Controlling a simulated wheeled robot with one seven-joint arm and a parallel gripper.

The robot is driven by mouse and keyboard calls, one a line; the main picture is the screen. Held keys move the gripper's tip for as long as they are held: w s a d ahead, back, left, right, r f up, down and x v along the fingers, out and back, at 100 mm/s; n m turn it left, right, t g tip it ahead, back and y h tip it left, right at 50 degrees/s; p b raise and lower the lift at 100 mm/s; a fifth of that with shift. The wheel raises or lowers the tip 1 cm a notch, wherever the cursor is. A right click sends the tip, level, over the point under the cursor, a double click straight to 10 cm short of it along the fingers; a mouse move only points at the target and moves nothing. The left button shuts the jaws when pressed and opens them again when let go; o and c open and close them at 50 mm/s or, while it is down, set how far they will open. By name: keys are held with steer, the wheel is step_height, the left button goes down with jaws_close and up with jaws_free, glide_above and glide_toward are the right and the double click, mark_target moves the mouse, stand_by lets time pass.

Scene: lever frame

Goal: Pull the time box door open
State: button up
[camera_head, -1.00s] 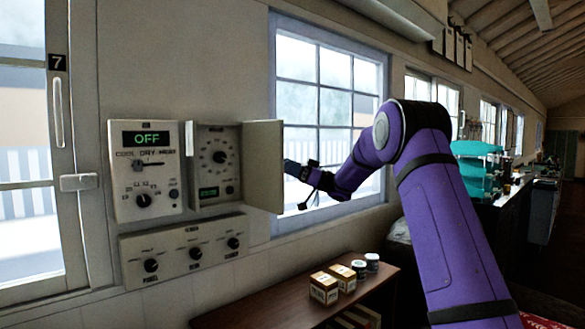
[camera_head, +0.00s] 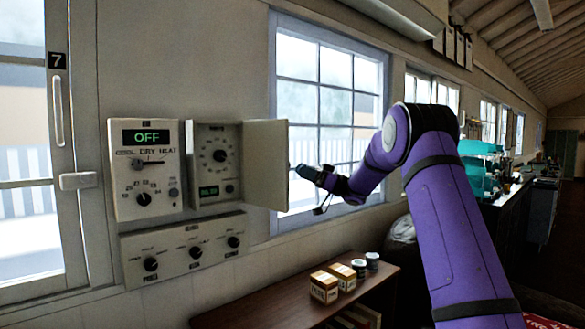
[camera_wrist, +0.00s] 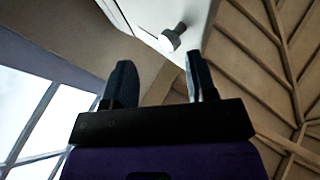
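The time box (camera_head: 218,162) hangs on the wall, with a round dial and a small green display inside. Its plain door (camera_head: 267,165) is hinged on the box's right side and stands swung out to the right, so the inside shows. My gripper (camera_head: 300,170) is just right of the door's free edge in the head view. In the wrist view my gripper (camera_wrist: 159,60) has its two fingers apart with nothing between them. A round knob (camera_wrist: 172,38) on the pale door (camera_wrist: 160,14) is beyond the fingertips, apart from them.
An OFF-display panel (camera_head: 146,170) is left of the box, and a three-knob panel (camera_head: 185,250) is below. A window (camera_head: 325,90) is behind my gripper. A low shelf (camera_head: 265,300) holds small boxes and jars.

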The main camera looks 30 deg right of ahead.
steer(key=v, duration=0.6)
steer(key=shift+d, duration=0.1)
stand_by(0.4)
